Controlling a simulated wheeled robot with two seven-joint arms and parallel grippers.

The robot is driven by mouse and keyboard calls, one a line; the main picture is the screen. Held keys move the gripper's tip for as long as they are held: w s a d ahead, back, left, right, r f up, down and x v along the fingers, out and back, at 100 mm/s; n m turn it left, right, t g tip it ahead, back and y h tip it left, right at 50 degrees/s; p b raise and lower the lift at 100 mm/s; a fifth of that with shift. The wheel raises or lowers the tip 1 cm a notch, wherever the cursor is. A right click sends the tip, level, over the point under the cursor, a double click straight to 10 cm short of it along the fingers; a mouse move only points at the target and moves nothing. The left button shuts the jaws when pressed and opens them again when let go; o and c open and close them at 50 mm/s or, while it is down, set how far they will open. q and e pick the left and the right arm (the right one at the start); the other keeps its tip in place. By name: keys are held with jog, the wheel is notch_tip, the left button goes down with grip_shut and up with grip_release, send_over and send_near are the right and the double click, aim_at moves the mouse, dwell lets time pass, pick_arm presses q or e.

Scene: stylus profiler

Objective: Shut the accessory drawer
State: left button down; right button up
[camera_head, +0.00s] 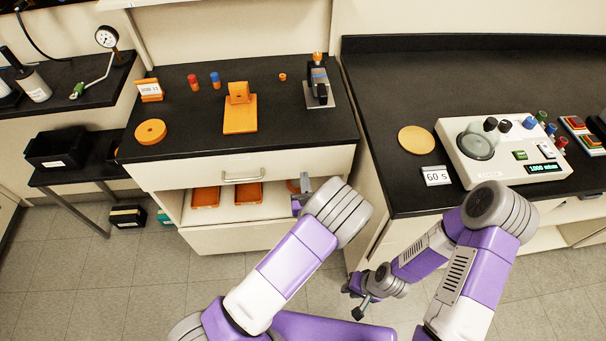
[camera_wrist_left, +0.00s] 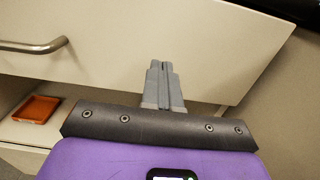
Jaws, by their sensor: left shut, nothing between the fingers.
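The drawer (camera_head: 170,176) with a cream front and a metal bar handle (camera_head: 243,177) is under the black bench top. It also fills the left wrist view (camera_wrist_left: 110,65), with its handle (camera_wrist_left: 35,47) at left. The front looks close to the bench edge; I cannot tell whether a small gap remains. My left gripper (camera_head: 304,183) is at the right part of the front, partly hidden by my arm. In the left wrist view its shut, empty fingers (camera_wrist_left: 160,66) point at the front; contact is unclear. My right gripper (camera_head: 355,297) hangs low at the right, apart from the drawer, fingers spread.
An open shelf below the drawer holds orange trays (camera_head: 205,197). The bench top (camera_head: 190,115) bears an orange stand (camera_head: 240,113), an orange ring (camera_head: 150,132) and a small instrument (camera_head: 319,88). A second bench with a white control unit (camera_head: 500,155) stands at right. Floor in front is clear.

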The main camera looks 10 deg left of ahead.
pick_arm(q)
jog(key=p+v, duration=0.1)
jog(key=v, duration=1)
